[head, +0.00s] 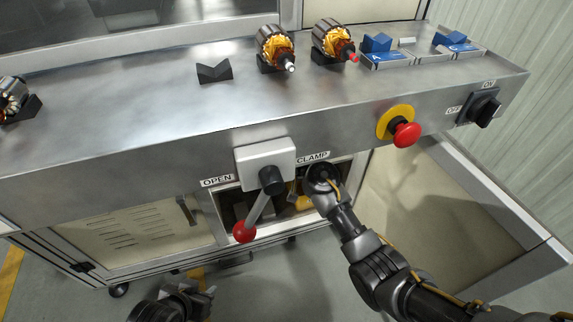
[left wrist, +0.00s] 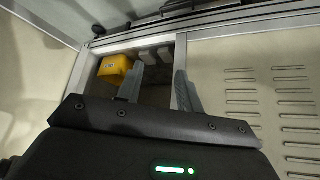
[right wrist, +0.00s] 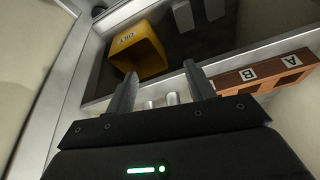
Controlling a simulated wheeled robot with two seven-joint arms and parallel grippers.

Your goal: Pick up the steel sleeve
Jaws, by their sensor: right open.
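Two pale metallic cylinders show between the fingers of my right gripper (right wrist: 162,88) in the right wrist view. One, perhaps the steel sleeve (right wrist: 172,98), is nearer the middle; I cannot tell which is the sleeve. The gripper is open, and no contact with the cylinders is clear. In the head view my right arm reaches into the open bay under the bench, and its fingers are hidden. My left gripper (head: 203,285) is low in front of the cabinet. Its fingers are apart and empty in the left wrist view (left wrist: 160,88).
A yellow bin (right wrist: 140,52) and a wooden block marked A and B (right wrist: 262,75) are near my right gripper. A red-knobbed lever (head: 262,205) hangs before the bay. Armatures (head: 274,45), a black V-block (head: 214,72) and blue blocks (head: 378,43) stand on the bench (head: 130,110).

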